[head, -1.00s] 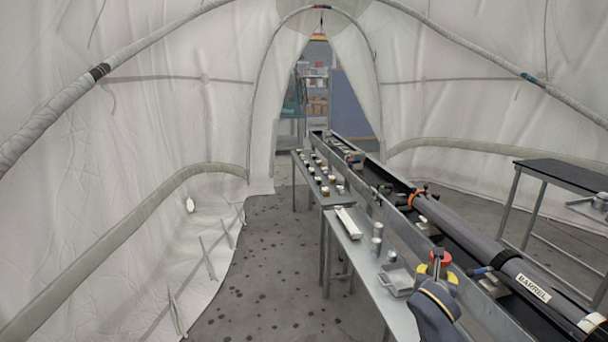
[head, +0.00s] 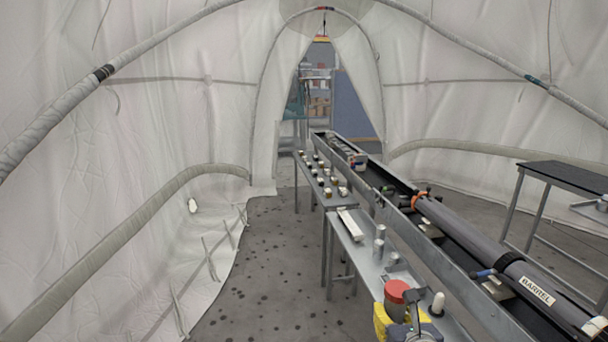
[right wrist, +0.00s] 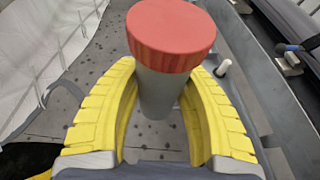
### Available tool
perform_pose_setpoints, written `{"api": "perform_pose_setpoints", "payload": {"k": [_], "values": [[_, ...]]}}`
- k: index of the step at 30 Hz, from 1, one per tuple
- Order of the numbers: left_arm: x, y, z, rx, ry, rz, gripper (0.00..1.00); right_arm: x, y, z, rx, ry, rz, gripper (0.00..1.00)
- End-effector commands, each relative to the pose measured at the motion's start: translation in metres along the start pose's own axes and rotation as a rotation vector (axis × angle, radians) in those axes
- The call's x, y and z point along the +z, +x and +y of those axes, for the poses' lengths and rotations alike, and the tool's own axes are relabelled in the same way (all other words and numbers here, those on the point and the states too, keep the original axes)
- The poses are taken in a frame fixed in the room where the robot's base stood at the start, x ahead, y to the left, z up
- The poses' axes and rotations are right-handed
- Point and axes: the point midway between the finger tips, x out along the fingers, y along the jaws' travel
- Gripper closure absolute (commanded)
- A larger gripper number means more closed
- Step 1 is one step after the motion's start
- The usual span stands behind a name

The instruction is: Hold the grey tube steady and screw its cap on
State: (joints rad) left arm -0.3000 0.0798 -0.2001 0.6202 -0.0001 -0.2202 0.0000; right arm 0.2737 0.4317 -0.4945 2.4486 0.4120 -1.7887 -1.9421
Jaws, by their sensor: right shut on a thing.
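The grey tube (right wrist: 165,100) stands between the yellow fingers of my right gripper in the right wrist view. A red ribbed cap (right wrist: 172,38) sits on its top end; how tightly it is seated I cannot tell. In the head view the red cap (head: 397,291) shows at the bottom right, over the near end of the metal bench. My right gripper (head: 401,316) is shut on the tube below the cap. The tube's lower end is hidden. My left gripper is not in view.
A small white-topped peg (head: 437,304) stands just right of my right gripper. Grey cylinders (head: 379,242) and a white bar (head: 350,224) are farther along the bench. The long barrel (head: 500,262) lies in a trough to the right. Open floor (head: 280,270) is at left.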

Motion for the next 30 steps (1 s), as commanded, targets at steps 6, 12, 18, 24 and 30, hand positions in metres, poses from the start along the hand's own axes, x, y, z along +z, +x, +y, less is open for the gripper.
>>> {"api": "perform_pose_setpoints", "payload": {"k": [6,12,18,24,30], "values": [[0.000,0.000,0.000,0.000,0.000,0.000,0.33,-0.001,0.000,-0.001,-0.001,0.001,-0.002,1.00],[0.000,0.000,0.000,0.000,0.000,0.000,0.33,-0.001,0.000,-0.001,-0.001,0.001,-0.002,1.00],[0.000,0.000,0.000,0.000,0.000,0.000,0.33,0.000,0.001,0.001,0.013,-0.007,-0.003,1.00],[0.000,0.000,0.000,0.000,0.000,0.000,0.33,0.001,0.002,0.018,0.111,-0.052,-0.003,1.00],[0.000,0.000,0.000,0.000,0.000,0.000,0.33,0.004,0.005,0.049,0.284,-0.125,-0.004,1.00]]}}
